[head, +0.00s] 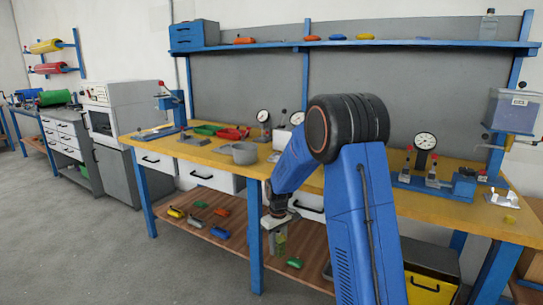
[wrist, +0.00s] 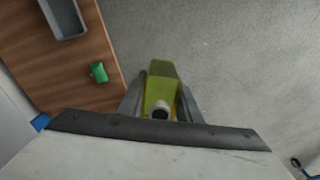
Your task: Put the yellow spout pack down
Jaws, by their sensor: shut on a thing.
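My gripper (wrist: 160,105) is shut on the yellow spout pack (wrist: 162,80), which shows its dark-mouthed pale spout towards the wrist camera. In the wrist view the pack hangs over grey floor, just right of the wooden lower shelf's edge. In the head view my gripper (head: 280,238) is below the bench top, in front of the lower shelf (head: 245,255). Only a small yellow-green part of the pack (head: 281,246) shows there. Its height above the shelf is hard to tell.
A green pack (head: 294,263) lies on the lower shelf near the gripper; it also shows in the wrist view (wrist: 98,72). A grey tray (wrist: 68,28) lies farther in. Several coloured packs (head: 193,220) lie at the shelf's left. A bench leg (head: 255,235) stands left of the gripper.

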